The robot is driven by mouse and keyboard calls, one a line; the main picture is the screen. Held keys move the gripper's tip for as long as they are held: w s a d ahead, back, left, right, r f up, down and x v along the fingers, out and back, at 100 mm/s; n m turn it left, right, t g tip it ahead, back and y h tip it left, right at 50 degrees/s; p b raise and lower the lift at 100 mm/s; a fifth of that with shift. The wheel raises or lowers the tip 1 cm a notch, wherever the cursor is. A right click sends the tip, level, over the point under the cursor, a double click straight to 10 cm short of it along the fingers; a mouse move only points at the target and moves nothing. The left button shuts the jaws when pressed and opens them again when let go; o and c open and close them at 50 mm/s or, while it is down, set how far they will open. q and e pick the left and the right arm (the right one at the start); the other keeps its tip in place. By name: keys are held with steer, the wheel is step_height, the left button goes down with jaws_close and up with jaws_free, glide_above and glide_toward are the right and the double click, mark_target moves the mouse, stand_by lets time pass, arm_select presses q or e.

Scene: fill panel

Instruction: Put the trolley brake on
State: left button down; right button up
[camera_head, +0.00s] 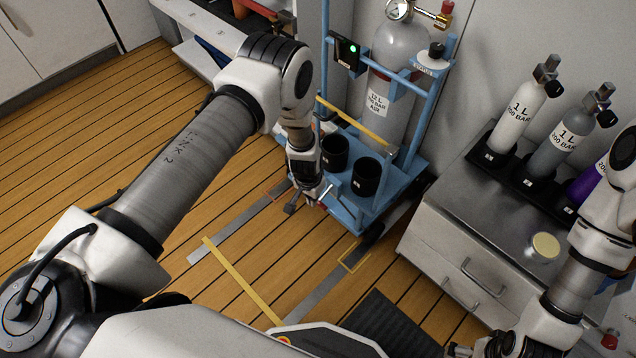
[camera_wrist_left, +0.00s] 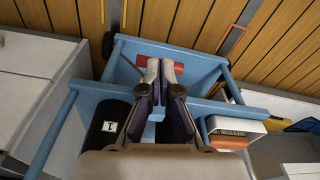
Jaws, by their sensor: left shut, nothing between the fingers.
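The blue trolley (camera_head: 345,205) stands on the plank floor and carries a large grey gas cylinder (camera_head: 385,100). My left gripper (camera_head: 306,196) is low at the trolley's front edge, beside its base. In the left wrist view its fingers (camera_wrist_left: 162,68) are shut and empty, above the blue trolley frame (camera_wrist_left: 120,75). A red flat part (camera_wrist_left: 147,62), possibly the brake pedal, shows just beyond the fingertips and is partly hidden by them. I cannot tell whether the fingers touch it. My right gripper (camera_head: 490,346) is at the bottom right, partly cut off, its fingers unclear.
Two black cup holders (camera_head: 366,177) sit on the trolley. A grey cabinet (camera_head: 450,225) at the right bears several small cylinders (camera_head: 520,110) and a round yellow-topped tin (camera_head: 544,246). Grey and yellow floor strips (camera_head: 240,280) lie in front. The floor at left is clear.

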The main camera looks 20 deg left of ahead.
arm_select(q)
steer(key=shift+s+a, duration=0.1)
steer(key=shift+s, duration=0.15)
arm_select(e)
steer(key=shift+r, duration=0.55)
arm_select(q)
step_height(320, 180, up, 12)
steer(key=s, duration=0.1)
steer(key=shift+s, duration=0.15)
steer(key=shift+a, duration=0.1)
